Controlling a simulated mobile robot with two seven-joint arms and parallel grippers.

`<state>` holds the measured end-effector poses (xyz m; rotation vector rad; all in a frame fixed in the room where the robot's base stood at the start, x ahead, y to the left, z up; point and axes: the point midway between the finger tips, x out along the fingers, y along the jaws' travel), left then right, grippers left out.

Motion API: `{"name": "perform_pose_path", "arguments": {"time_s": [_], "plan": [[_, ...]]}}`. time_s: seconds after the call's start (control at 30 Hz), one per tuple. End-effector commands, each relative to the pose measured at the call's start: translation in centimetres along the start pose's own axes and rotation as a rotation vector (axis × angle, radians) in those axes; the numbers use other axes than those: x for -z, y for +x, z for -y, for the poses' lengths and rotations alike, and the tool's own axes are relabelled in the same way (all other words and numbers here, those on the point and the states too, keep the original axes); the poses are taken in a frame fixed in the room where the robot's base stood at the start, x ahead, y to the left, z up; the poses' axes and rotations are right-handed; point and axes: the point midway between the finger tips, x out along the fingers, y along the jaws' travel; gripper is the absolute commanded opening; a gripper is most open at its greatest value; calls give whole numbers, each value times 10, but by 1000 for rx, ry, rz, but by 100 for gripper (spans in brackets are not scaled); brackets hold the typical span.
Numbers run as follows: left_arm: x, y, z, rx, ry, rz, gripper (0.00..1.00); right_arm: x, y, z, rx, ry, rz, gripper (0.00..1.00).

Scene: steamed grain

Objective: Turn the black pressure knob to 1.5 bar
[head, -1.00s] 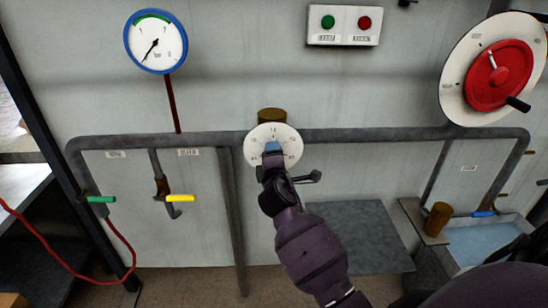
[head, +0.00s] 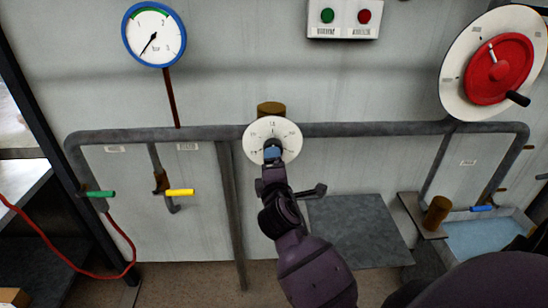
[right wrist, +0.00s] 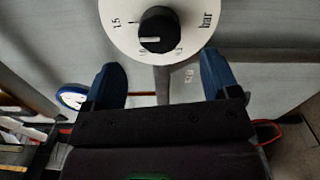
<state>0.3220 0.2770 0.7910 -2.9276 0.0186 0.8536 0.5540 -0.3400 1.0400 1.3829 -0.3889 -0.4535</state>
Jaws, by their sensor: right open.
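The black pressure knob (right wrist: 158,30) sits at the centre of a round white dial (right wrist: 190,12) in the right wrist view. The dial reads "bar" and carries a 1.5 label at left. In the head view the dial (head: 258,130) is on the pipe, with the knob partly hidden. My right gripper (right wrist: 163,80) is open and empty, its blue fingers apart and short of the knob. In the head view the right gripper (head: 272,154) overlaps the dial's lower edge. My left gripper is not in view.
A blue-rimmed gauge (head: 153,35) hangs at upper left, its needle pointing lower left. A box with green and red buttons (head: 345,18) is above. A red handwheel (head: 499,68) is at right. Green (head: 98,194) and yellow (head: 180,192) valve handles are at left.

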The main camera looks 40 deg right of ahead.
Motion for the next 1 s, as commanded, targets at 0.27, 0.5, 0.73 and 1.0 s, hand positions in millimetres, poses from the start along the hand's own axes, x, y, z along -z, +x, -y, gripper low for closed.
{"name": "perform_pose_path", "arguments": {"time_s": [0.27,0.5,0.73,1.0], "plan": [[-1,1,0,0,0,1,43,0,-32,1,2,1,1,82],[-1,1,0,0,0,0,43,0,-36,0,0,0,1,82],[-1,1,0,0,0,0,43,0,-35,0,0,0,1,82],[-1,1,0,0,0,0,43,0,-35,0,-2,36,-1,82]]}}
